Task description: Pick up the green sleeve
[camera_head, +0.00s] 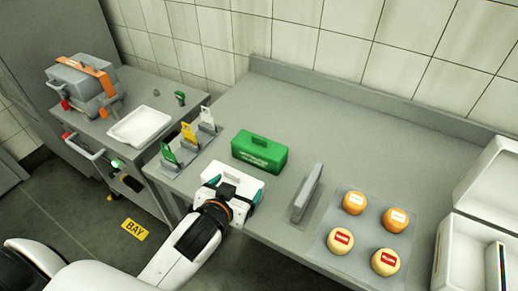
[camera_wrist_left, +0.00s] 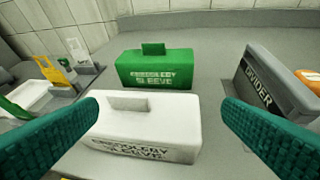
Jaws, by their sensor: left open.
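The green sleeve (camera_head: 259,151) is a box with a small handle on top, standing on the grey counter. In the left wrist view the green sleeve (camera_wrist_left: 155,68) stands behind a white sleeve (camera_wrist_left: 148,128) of similar shape. The white sleeve also shows in the head view (camera_head: 228,178), partly hidden by my gripper. My left gripper (camera_head: 237,192) is open, its teal fingers spread on either side of the white sleeve in the wrist view (camera_wrist_left: 163,130). The green sleeve is beyond the fingertips. I cannot tell whether the fingers touch the white sleeve. My right gripper is not in view.
A grey divider (camera_head: 307,193) stands right of the sleeves. Several cheese wheels (camera_head: 341,240) sit on a mat further right, near a white box (camera_head: 480,215). Upright tags (camera_head: 188,136) stand at left. A side cart (camera_head: 100,125) holds a white tray (camera_head: 140,126).

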